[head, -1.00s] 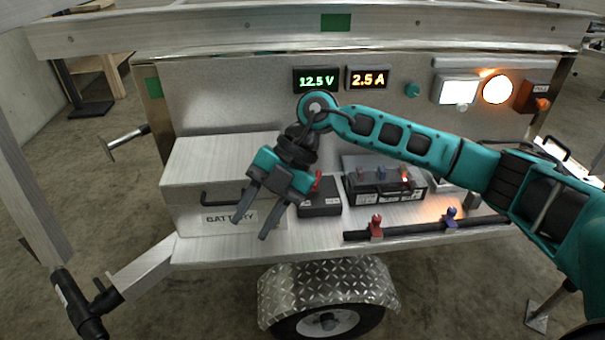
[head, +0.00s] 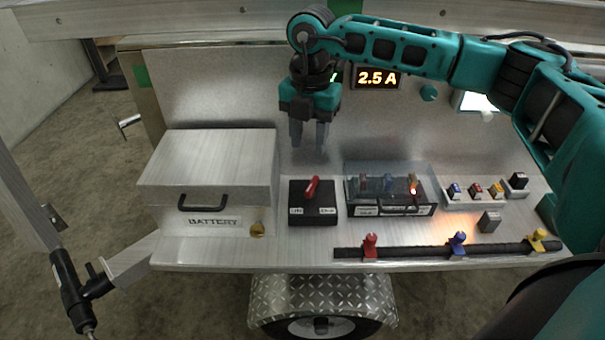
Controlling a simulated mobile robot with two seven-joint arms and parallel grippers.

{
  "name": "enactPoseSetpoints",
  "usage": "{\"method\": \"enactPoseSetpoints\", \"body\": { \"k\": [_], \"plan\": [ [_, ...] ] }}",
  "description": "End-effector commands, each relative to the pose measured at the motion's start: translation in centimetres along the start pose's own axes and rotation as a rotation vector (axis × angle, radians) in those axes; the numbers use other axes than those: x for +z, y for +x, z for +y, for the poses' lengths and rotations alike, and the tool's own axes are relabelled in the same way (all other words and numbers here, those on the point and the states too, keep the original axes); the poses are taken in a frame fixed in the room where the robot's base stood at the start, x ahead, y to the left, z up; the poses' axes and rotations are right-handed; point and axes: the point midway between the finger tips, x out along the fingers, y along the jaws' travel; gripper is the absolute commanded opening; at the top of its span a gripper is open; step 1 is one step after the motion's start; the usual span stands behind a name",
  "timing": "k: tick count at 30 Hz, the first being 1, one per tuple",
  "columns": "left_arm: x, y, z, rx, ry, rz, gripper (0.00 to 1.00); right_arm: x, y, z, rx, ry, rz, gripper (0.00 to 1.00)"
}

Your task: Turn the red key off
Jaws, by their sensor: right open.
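The red key (head: 312,187) stands on a black switch box (head: 313,218) in the middle of the trailer's shelf. The box has two pale labels on its front, too small to read surely, and the key leans slightly to the right. My right gripper (head: 310,146) hangs above and behind the key, pointing down, with its fingers apart and empty. It does not touch the key. My left gripper does not show.
A battery case (head: 207,168) with a black handle stands to the left. A clear-lidded box (head: 390,206) with small switches is close on the right. A black bar (head: 410,249) with coloured clamps runs along the front edge. A lit display (head: 378,78) reads 2.5 A.

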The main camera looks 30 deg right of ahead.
Motion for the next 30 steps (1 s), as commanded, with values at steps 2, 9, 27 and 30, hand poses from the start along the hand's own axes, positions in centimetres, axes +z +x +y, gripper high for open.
{"method": "enactPoseSetpoints", "body": {
  "k": [2,9,27,30],
  "plan": [
    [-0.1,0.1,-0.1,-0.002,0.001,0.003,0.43,0.3,-0.1,-0.2,-0.006,0.01,-0.01,0.4],
    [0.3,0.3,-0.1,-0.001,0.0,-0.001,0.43,0.4,2.6,-0.3,-0.011,0.012,-0.012,0.4],
    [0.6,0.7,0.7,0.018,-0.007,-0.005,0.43,0.5,12.4,-0.3,-0.008,0.01,-0.012,0.4],
    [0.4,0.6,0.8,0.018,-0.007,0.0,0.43,0.5,12.8,-0.3,-0.007,0.01,-0.012,0.4]
  ]
}}
